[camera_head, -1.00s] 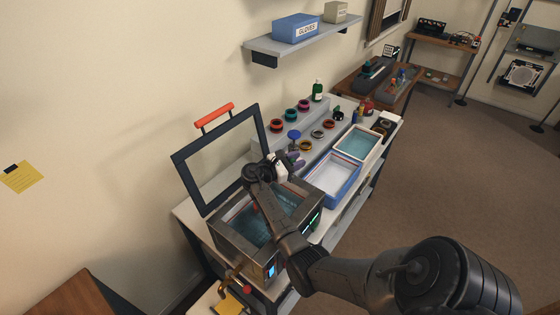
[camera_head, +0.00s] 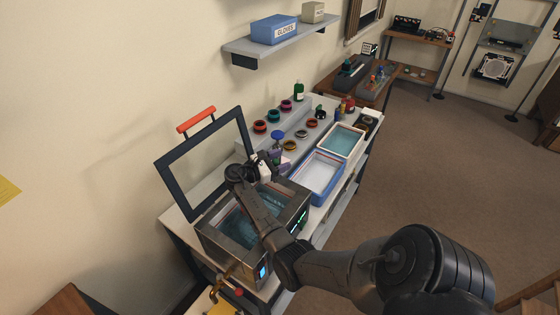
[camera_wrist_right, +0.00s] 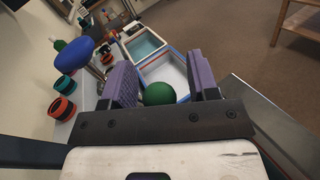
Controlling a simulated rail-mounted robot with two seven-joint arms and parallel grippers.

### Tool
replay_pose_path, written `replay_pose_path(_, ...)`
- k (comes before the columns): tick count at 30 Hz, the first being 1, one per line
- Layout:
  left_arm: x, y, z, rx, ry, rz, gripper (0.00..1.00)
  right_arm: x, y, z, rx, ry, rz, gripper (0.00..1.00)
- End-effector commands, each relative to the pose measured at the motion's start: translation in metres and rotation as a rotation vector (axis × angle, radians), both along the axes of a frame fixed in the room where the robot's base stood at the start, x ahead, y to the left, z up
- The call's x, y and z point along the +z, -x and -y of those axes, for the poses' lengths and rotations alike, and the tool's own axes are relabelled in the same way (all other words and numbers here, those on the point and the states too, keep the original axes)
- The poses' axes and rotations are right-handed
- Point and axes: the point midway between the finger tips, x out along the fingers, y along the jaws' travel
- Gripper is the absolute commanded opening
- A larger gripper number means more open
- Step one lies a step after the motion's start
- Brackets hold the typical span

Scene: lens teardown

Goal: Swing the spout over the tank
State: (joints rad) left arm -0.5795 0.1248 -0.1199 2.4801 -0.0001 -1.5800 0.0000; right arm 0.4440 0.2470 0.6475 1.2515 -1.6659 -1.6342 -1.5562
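The tank (camera_head: 208,236) is a metal box of bluish water with a lit panel on its front, and its framed lid (camera_head: 163,172) stands raised. The brass spout (camera_head: 223,284) is low at the tank's near left corner, outside the opening, beside a red knob (camera_head: 238,292). My right gripper (camera_head: 274,160) is past the tank's far end, its forearm crossing above the tank. In the right wrist view its purple fingers (camera_wrist_right: 163,88) are apart. A green ball (camera_wrist_right: 159,94) shows in the gap, with space at its right; its depth is unclear. My left gripper is out of view.
A blue tray (camera_head: 318,178) and a white tray (camera_head: 342,142) stand beyond the tank. Several coloured rings and a blue-topped piece (camera_head: 278,135) are on the bench to their left. A wall shelf (camera_head: 275,45) hangs above. Open floor is at the right.

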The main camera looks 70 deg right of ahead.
Motion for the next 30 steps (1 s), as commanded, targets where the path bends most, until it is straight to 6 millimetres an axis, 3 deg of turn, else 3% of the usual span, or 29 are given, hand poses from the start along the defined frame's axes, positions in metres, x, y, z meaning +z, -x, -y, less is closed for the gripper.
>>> replay_pose_path(8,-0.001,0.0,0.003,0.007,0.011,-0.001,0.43,-0.001,-0.004,-0.004,0.002,0.0,0.0,0.54)
replay_pose_path(21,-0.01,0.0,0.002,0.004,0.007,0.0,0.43,-0.001,-0.044,-0.046,0.002,0.0,0.0,0.54)
replay_pose_path(30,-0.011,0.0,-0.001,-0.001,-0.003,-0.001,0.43,0.0,-0.052,-0.055,0.0,0.0,0.0,0.54)
